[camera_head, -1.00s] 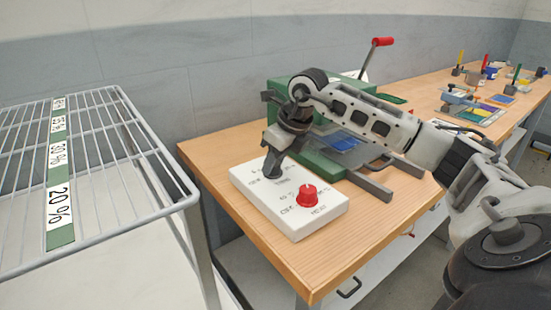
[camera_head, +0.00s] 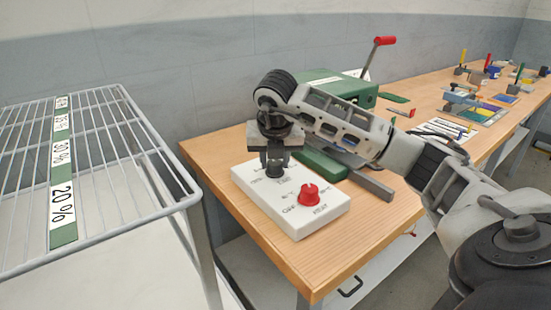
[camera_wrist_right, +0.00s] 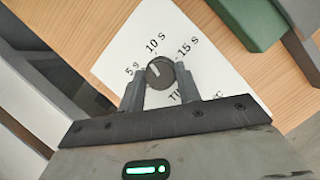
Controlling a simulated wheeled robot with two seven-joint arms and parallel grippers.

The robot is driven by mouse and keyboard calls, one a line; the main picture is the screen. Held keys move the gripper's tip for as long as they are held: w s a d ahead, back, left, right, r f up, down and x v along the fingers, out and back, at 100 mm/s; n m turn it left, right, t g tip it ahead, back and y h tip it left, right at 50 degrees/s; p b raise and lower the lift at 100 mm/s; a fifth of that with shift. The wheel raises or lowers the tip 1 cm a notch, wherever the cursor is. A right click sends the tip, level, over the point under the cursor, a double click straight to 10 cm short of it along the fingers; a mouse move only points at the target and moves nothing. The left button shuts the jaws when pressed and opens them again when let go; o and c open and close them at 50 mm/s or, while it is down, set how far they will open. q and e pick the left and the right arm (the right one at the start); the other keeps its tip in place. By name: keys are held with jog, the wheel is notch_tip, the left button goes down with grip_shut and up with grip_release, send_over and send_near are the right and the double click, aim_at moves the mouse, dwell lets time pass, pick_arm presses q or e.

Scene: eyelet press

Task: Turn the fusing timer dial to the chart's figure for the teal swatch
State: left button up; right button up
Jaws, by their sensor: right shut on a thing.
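The dark round timer dial (camera_wrist_right: 161,72) sits on a white control box (camera_head: 322,215), with 5 s, 10 s and 15 s printed around it in the right wrist view. Its white pointer line leans up and left, roughly between the 5 s and 10 s marks. My right gripper (camera_wrist_right: 160,80) has one finger on each side of the dial and is shut on it; in the head view the gripper (camera_head: 275,165) points down at the box and mostly hides the dial. A white printed sheet (camera_head: 441,129) lies behind my arm, its text too small to read. I cannot pick out a teal swatch. My left gripper is not in view.
A green press (camera_head: 362,90) with a red-tipped lever (camera_head: 383,41) is behind my arm. A wire rack (camera_head: 120,150) stands left. The bench front (camera_head: 320,270) is clear.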

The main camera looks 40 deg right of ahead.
jog(key=shift+w+m+g+h, duration=0.1)
jog(key=shift+m+g+h, duration=0.3)
jog(key=shift+m, duration=1.2)
jog(key=o, duration=1)
jog(key=shift+c, duration=0.2)
jog(key=shift+a+r, duration=0.1)
